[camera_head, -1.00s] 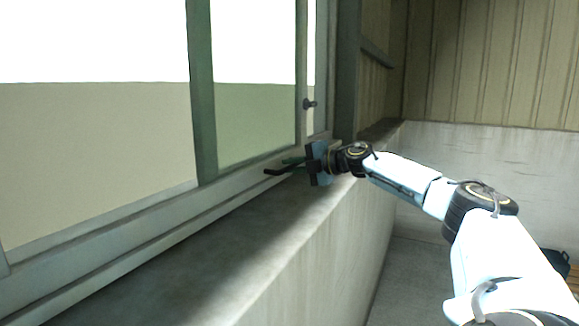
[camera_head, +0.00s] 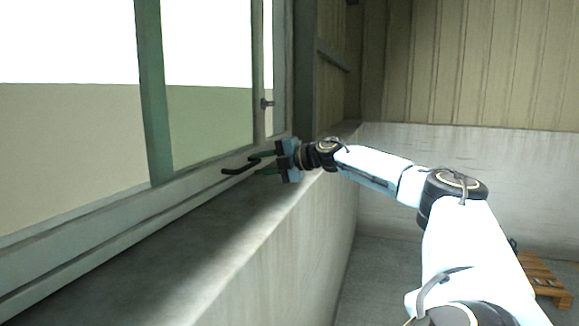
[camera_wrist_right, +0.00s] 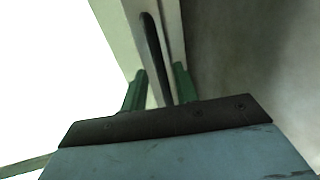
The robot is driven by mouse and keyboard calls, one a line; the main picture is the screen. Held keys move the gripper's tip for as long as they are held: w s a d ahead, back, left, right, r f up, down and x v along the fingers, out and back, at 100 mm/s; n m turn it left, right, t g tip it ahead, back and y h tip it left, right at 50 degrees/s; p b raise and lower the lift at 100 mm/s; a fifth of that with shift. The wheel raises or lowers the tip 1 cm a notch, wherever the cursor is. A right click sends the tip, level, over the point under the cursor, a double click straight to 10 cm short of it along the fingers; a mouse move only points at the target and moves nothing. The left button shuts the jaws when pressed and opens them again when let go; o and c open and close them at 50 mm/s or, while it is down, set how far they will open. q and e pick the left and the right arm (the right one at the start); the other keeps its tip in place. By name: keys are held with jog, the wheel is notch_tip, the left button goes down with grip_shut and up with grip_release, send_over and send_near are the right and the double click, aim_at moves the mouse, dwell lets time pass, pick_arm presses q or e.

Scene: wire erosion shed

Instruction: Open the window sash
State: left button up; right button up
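The window has a pale frame and glazed panes, with a green-grey upright (camera_head: 152,95) between them. A slim upright (camera_head: 258,70) farther right carries a small dark knob (camera_head: 267,102). A black bent handle (camera_head: 236,171) juts out by the lower rail; it also shows as a dark bar in the wrist view (camera_wrist_right: 151,45). My right gripper (camera_head: 262,164) is at this handle. In the wrist view its two green fingers (camera_wrist_right: 159,88) stand on either side of the bar, with narrow gaps visible, so it is open around the handle. My left gripper is not in view.
A concrete sill (camera_head: 150,255) runs below the window, close under my right gripper. A corrugated wall (camera_head: 450,60) stands at the back. A wooden pallet (camera_head: 543,278) lies on the floor at the right. The floor (camera_head: 385,265) beside the sill wall is clear.

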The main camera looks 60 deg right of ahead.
jog(key=b+v, duration=0.4)
jog(key=v, duration=0.6)
jog(key=shift+b, duration=0.3)
